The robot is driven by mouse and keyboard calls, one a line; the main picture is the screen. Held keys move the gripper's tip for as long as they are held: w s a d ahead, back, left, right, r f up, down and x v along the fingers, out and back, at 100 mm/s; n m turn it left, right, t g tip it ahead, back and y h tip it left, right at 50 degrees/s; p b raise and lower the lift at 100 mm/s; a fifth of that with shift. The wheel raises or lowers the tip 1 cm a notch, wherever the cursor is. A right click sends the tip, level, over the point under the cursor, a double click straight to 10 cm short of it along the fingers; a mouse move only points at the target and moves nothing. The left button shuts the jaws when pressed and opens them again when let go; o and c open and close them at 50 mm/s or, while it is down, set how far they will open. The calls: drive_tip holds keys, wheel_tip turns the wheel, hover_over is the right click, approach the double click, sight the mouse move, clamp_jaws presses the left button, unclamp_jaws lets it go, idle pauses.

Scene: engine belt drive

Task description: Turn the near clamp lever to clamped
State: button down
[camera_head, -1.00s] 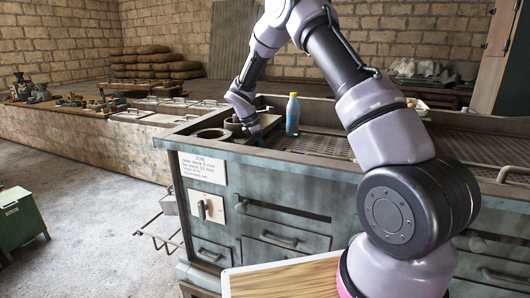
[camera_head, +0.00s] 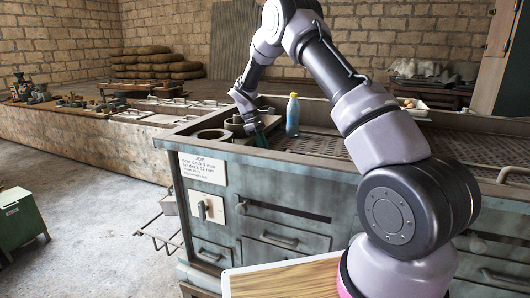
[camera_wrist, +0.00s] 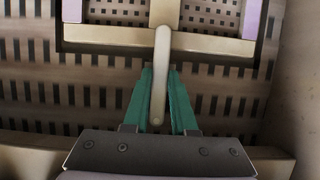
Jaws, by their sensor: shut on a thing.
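A pale rod-shaped lever (camera_wrist: 162,62) runs down the middle of the wrist view from a beige block (camera_wrist: 165,14) and crossbar. My gripper (camera_wrist: 160,100) has green fingers on both sides of the lever's lower part and is shut on it. In the head view my gripper (camera_head: 261,136) reaches down onto the left part of the bench top, and the lever itself cannot be made out there. I cannot tell from the markings whether the lever stands at clamped.
A blue-green bottle (camera_head: 292,115) stands just right of my gripper. A round opening (camera_head: 211,134) lies to its left in the grey bench (camera_head: 325,190). Slotted grating surrounds the lever's frame. A paper note (camera_head: 202,167) is on the bench front.

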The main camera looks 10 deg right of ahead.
idle(0.4)
drive_tip(key=c, duration=0.7)
unclamp_jaws()
drive_tip(key=v, duration=1)
drive_tip(key=shift+a+r, duration=0.15)
drive_tip(key=shift+r, duration=0.2)
